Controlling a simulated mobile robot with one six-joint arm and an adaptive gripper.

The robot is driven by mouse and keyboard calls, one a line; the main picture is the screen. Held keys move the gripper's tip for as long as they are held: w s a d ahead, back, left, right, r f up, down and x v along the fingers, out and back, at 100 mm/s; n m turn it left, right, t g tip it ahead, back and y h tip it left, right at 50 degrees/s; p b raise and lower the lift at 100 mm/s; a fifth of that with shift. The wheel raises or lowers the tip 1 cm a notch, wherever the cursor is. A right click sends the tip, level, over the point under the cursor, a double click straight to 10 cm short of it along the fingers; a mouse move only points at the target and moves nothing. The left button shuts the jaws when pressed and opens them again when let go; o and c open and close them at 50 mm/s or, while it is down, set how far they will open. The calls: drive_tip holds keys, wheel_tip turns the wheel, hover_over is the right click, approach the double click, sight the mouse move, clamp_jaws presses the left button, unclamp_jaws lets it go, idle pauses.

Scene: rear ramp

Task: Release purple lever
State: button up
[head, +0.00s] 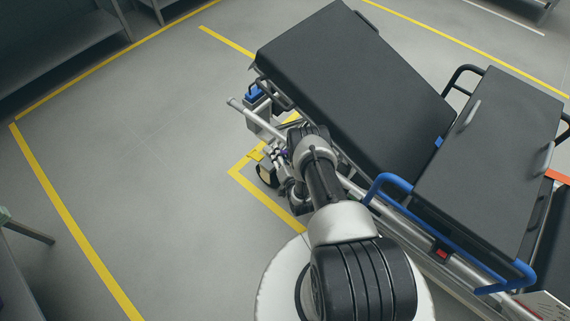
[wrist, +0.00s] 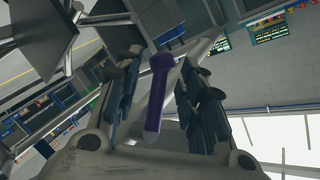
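The purple lever (wrist: 158,92) is a rounded bar with a paler end, and it shows in the middle of the wrist view. My gripper (wrist: 160,68) has its two dark fingers apart, one on each side of the lever. Gaps show between the lever and both fingers, so the gripper is open around it, though I cannot tell the depth. In the head view, my arm reaches down beside the stretcher (head: 335,80), and only a small purple patch (head: 285,152) shows beside my wrist. The rest of the lever is hidden there.
The stretcher has a raised black pad, a blue side rail (head: 397,180) and a pale metal bar (head: 240,108) close to my wrist. A wheel (head: 267,174) stands below. Grey floor (head: 130,150) with yellow lines is clear at the left.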

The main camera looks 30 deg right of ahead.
drive_tip(key=v, duration=1)
drive_tip(key=shift+r, duration=0.1)
drive_tip(key=shift+c, duration=0.3)
